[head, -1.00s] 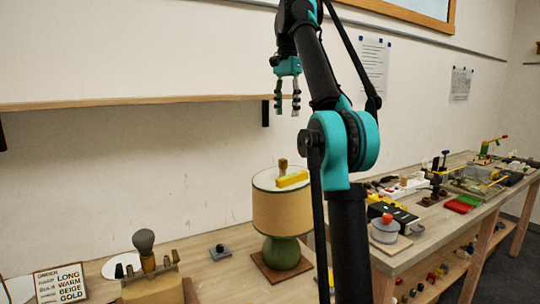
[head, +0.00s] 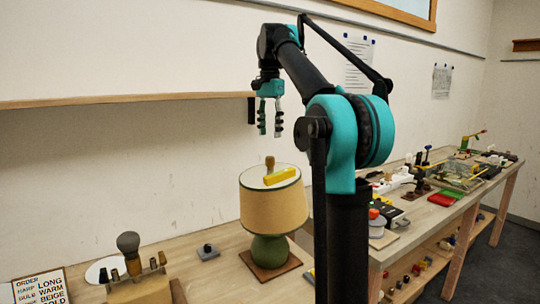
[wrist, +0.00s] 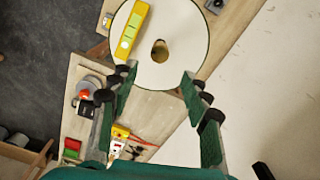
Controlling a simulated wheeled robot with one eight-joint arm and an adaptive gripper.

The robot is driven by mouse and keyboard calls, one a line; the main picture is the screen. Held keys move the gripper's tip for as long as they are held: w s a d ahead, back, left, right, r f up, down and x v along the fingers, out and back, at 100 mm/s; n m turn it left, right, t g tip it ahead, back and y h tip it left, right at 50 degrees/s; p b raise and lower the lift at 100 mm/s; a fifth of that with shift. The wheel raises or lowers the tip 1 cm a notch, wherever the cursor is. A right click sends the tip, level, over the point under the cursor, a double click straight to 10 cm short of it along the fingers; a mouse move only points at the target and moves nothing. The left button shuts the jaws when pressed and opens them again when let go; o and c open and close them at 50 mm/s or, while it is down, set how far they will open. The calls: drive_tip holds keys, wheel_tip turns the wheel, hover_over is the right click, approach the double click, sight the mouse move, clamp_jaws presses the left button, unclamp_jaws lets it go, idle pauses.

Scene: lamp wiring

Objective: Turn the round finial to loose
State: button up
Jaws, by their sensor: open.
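The round finial (head: 270,163) is a small brown-gold knob standing upright on top of the beige lampshade (head: 273,211). It also shows in the wrist view (wrist: 160,50) near the middle of the white shade top (wrist: 178,22). A yellow spirit level (head: 280,176) lies on the shade top beside the finial. The lamp has a green base (head: 269,250) on a wooden board. My gripper (head: 270,133) is open and empty, pointing down above the lamp and apart from the finial. In the wrist view its fingers (wrist: 158,88) are spread, with the finial beyond their tips.
An order card (head: 40,288) stands at the lower left. A grey bulb (head: 129,243) stands on a wooden holder nearby, with a small grey switch (head: 208,250) to its right. A shelf (head: 120,99) runs along the wall. A cluttered bench (head: 430,205) extends right.

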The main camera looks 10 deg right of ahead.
sight(270, 157)
wheel_tip(270, 157, down, 9)
drive_tip(key=shift+r, duration=0.1)
idle(0.3)
clamp_jaws()
